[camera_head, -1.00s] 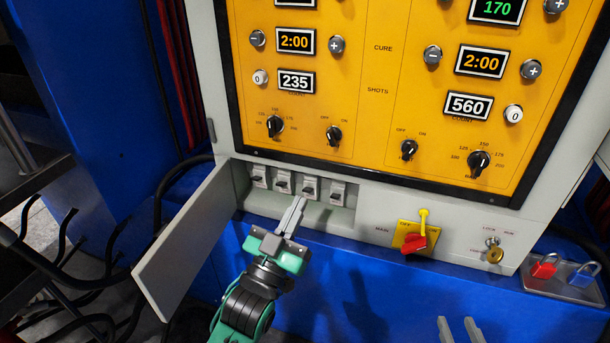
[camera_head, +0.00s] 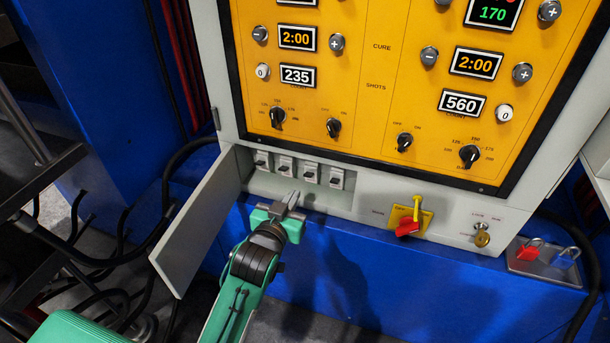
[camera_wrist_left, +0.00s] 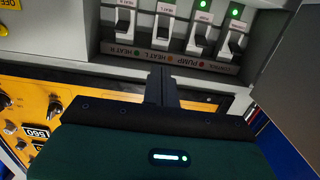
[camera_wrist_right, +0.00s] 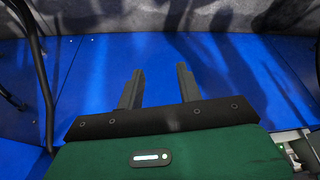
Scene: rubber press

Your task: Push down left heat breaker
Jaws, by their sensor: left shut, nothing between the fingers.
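The left heat breaker (camera_head: 310,174) is the third white switch from the left in the open recess under the orange panel. In the left wrist view it (camera_wrist_left: 165,30) hangs near the HEAT L label, upside down to the head view. My left gripper (camera_head: 292,199) is shut and empty, just below the breaker row. Its fingers (camera_wrist_left: 161,78) point at the HEAT L breaker in the left wrist view, apparently short of touching it. My right gripper (camera_wrist_right: 160,70) is open and empty in the right wrist view, above blue surfaces.
The open cover door (camera_head: 200,225) stands left of the recess. Neighbouring breakers (camera_head: 286,166) sit close on both sides. A red-handled main switch (camera_head: 407,226) is to the right, with a padlock tray (camera_head: 545,265) beyond it. The blue base (camera_head: 350,260) lies below.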

